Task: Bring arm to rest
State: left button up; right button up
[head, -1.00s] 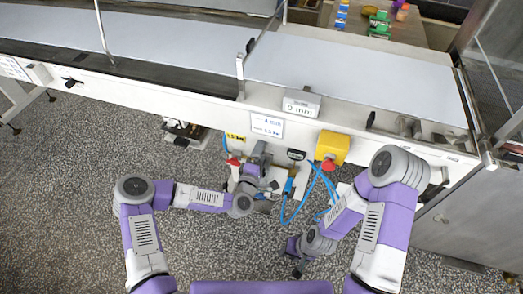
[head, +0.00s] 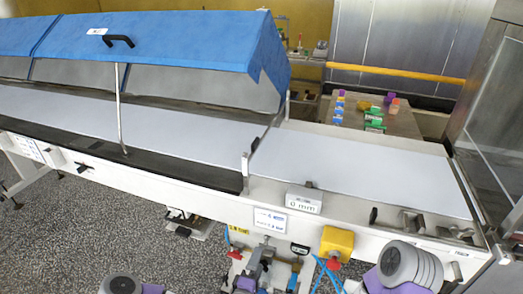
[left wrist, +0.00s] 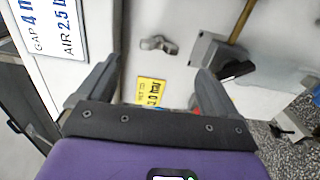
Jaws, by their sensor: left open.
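My left gripper (head: 262,254) is low in the head view, in front of the machine's front panel, partly hidden among fittings. In the left wrist view its two fingers (left wrist: 150,92) are apart with nothing held between them. Beyond the fingers is a small yellow pressure label (left wrist: 152,91) on the white panel. My right gripper is outside the head view; only a grey and purple joint of my right arm shows at the lower right.
The white belt (head: 350,170) runs across, with a blue hood (head: 180,50) at left. A yellow box with a red knob (head: 336,241), blue hoses (head: 325,272) and a "0 mm" block (head: 304,199) are near the gripper. A sign (left wrist: 50,28) hangs on the panel.

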pick_arm(q)
jog(key=s+d+f+m+g+h+p, duration=0.2)
jog(key=s+d+f+m+g, duration=0.1)
jog(key=s+f+m+g, duration=0.15)
jog(key=s+a+f+m+g+y+p, duration=0.1)
jog(key=s+a+f+m+g+p, duration=0.1)
jog(key=s+a+g, duration=0.3)
jog(key=s+a+f+m+g+y+p, duration=0.2)
jog(key=s+a+m+g, duration=0.3)
jog(key=s, duration=0.9)
jog(key=shift+a+f+g+p, duration=0.25)
jog(key=shift+f+g+p, duration=0.3)
jog(key=shift+g, duration=0.6)
